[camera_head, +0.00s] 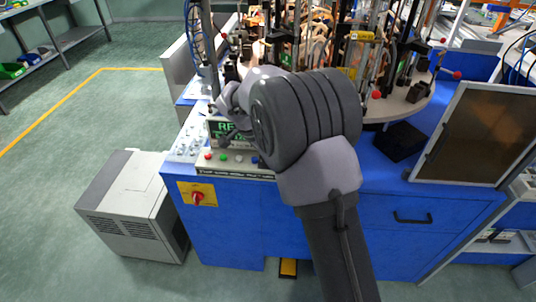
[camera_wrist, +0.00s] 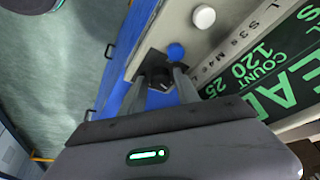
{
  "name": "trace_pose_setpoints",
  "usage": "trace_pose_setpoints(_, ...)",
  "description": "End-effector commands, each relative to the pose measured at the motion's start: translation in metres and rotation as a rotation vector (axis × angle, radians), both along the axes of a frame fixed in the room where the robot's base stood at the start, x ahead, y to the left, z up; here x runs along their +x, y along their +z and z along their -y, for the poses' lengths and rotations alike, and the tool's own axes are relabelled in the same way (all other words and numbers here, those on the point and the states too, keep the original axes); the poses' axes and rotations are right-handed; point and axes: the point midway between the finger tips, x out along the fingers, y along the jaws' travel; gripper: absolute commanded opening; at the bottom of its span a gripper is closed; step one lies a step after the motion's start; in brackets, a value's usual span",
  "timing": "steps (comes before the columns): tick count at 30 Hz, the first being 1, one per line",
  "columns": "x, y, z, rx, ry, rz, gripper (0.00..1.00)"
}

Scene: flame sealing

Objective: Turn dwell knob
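A dark knob (camera_wrist: 159,82) shows in the wrist view at the end of the button row, next to a blue button (camera_wrist: 176,52). My gripper (camera_wrist: 161,75) reaches down to it, with the two grey fingers apart on either side of the knob. I cannot tell whether the fingers press on it. A green-lettered display (camera_wrist: 265,70) lies to the right and reads COUNT 120 and a 25. In the head view my arm hides the knob and my fingers. The control panel (camera_head: 238,172) and part of the display (camera_head: 225,127) show left of the arm.
A white button (camera_wrist: 204,17) sits beyond the blue one. The blue machine cabinet (camera_head: 230,225) carries a red rotary switch (camera_head: 197,197) on a yellow plate. A round table (camera_head: 405,108) with upright rods stands behind my arm. A grey box unit (camera_head: 135,205) stands at left.

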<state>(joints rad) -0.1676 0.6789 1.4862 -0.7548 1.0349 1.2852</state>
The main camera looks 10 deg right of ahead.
Motion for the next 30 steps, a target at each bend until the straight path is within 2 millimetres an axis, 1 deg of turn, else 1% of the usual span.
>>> trace_pose_setpoints(5,0.0,0.001,0.0,0.0,0.0,0.001,0.37)
trace_pose_setpoints(8,0.0,0.006,-0.001,0.0,0.001,0.002,0.37)
trace_pose_setpoints(11,-0.004,0.026,-0.007,0.0,0.002,0.003,0.37)
trace_pose_setpoints(18,-0.02,0.104,-0.034,0.001,0.003,0.004,0.37)
trace_pose_setpoints(21,-0.026,0.13,-0.044,0.001,0.002,0.003,0.37)
trace_pose_setpoints(25,-0.031,0.152,-0.052,0.0,0.001,0.002,0.37)
trace_pose_setpoints(27,-0.033,0.158,-0.055,0.0,0.002,0.002,0.37)
trace_pose_setpoints(30,-0.034,0.162,-0.057,-0.001,0.001,0.001,0.37)
